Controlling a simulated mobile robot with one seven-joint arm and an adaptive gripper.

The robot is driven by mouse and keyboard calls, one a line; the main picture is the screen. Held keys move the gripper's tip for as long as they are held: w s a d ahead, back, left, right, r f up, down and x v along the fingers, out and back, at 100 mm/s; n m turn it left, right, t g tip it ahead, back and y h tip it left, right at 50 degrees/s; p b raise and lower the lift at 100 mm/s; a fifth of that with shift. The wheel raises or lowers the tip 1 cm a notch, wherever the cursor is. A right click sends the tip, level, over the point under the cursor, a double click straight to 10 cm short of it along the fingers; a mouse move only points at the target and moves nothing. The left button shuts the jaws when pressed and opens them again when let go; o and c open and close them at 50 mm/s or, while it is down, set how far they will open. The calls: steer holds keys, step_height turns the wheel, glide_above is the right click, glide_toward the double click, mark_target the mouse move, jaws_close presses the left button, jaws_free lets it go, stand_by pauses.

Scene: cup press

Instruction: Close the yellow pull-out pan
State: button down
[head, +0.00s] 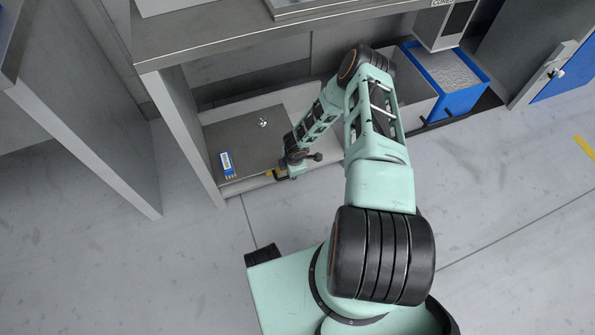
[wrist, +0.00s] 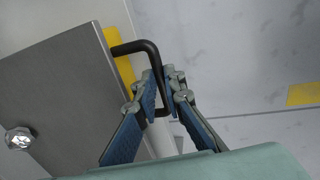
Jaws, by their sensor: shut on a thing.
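The yellow pull-out pan (wrist: 121,55) shows in the wrist view as a narrow yellow strip beside a grey metal plate. A bent black handle (wrist: 135,46) stands out from it. My gripper (wrist: 163,84) is shut on this handle, with its blue-padded fingers on either side of the bar. In the head view, my gripper (head: 285,173) is low at the front edge of the grey unit, and a small yellow patch of the pan (head: 270,173) shows beside it. Most of the pan is hidden, and I cannot tell how far it stands out.
The grey metal plate (head: 235,135) has a small knob (head: 263,122) and a blue-and-white label (head: 227,162). A grey worktop (head: 220,38) lies above it, with a side panel at the left. A blue bin (head: 465,101) stands at right. The floor in front is open.

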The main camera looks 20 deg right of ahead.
steer(key=c, duration=2.1)
jaws_free()
step_height(320, 180, up, 12)
steer(key=s, duration=0.2)
steer(key=shift+s, duration=0.15)
steer(key=shift+f, duration=0.1)
